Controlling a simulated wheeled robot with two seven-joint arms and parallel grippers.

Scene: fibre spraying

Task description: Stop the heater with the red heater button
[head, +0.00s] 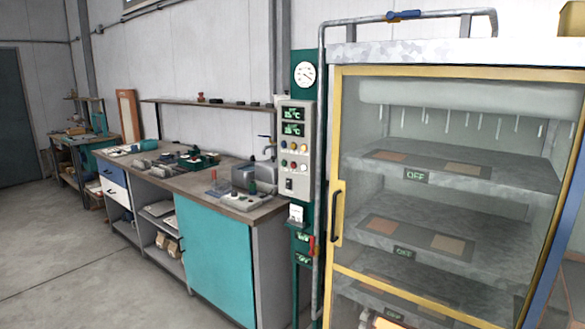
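The grey control panel (295,190) stands upright on a green post, left of the glazed cabinet. Two dark displays with green digits (293,121) are at its top; the digits are too small to read surely. Below them are two rows of small coloured round buttons (294,155). They are too small for me to tell surely which is the red heater button. A dark switch (289,184) sits lower on the panel. Neither of my grippers shows in the head view.
The cabinet (337,130) has a yellow-framed glass door, a dark handle and shelves with green OFF signs (416,175). A workbench (262,212) is to the left. The floor at left is clear.

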